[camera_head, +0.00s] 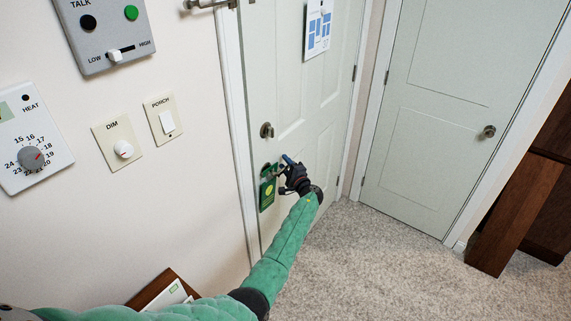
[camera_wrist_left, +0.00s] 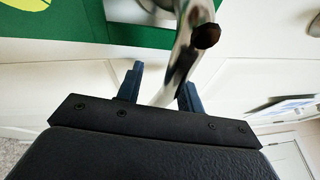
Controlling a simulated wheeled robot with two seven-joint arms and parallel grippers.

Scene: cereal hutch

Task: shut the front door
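The front door (camera_head: 290,95) is pale with raised panels, a round lock (camera_head: 266,130) and hinges along its right side. It stands in or very near its frame; I cannot tell if a small gap is left at the latch side. My left gripper (camera_head: 286,168) is at the metal door lever, beside a green hanging tag (camera_head: 267,192). In the left wrist view the lever (camera_wrist_left: 186,60) runs between my two fingers, which are apart, with clear space on the left finger's side. The tag also shows there (camera_wrist_left: 60,20). My right gripper is out of view.
The wall left of the door holds a talk panel (camera_head: 105,30), a heat dial (camera_head: 30,157), a dimmer (camera_head: 123,149) and a porch switch (camera_head: 166,122). A second closed door (camera_head: 435,110) and brown wooden furniture (camera_head: 510,210) are at the right. The carpet (camera_head: 380,260) is clear.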

